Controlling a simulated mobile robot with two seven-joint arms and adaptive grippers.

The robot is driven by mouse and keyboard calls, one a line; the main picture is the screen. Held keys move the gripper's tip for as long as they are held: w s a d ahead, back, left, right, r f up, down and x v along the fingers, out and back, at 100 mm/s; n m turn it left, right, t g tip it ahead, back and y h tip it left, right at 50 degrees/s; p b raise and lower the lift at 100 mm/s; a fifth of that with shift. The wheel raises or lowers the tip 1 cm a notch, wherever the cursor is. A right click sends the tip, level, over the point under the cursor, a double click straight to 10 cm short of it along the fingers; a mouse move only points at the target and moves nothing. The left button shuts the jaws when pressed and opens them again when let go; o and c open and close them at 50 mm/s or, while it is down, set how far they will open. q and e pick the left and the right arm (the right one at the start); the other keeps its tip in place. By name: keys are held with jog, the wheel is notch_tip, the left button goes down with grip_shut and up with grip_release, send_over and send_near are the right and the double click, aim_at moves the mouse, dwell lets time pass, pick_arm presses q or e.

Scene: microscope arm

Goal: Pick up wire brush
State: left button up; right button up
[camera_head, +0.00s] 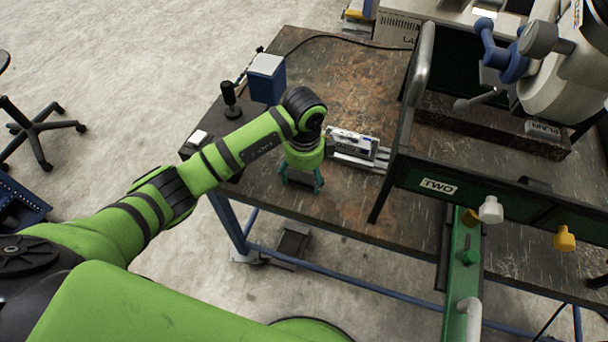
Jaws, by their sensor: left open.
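My left gripper (302,182) has teal fingers spread apart and points down over the front left part of the brown table (335,208). The green arm comes in from the left. I cannot make out a wire brush for certain; the gripper and wrist cover part of the tabletop there. Nothing shows clearly between the fingers. My right gripper is not in view.
A grey device (352,143) lies just right of the gripper. A blue box (266,78) and a black-handled tool (230,98) stand at the back left. A dark green frame marked TWO (438,187) and a white microscope (560,85) block the right side.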

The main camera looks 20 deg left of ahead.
aim_at(305, 180)
pick_arm(q)
notch_tip(305, 180, down, 2)
jog(key=shift+f, duration=0.2)
jog(key=shift+w+f, duration=0.15)
jog(key=shift+f, duration=0.2)
jog(key=c, duration=1.1)
jog(key=shift+c, duration=1)
jog(key=shift+r, duration=0.2)
notch_tip(305, 180, up, 10)
jog(key=shift+f+b, duration=0.1)
jog(key=shift+b, duration=0.75)
jog(key=o, duration=0.6)
jog(key=c, duration=0.5)
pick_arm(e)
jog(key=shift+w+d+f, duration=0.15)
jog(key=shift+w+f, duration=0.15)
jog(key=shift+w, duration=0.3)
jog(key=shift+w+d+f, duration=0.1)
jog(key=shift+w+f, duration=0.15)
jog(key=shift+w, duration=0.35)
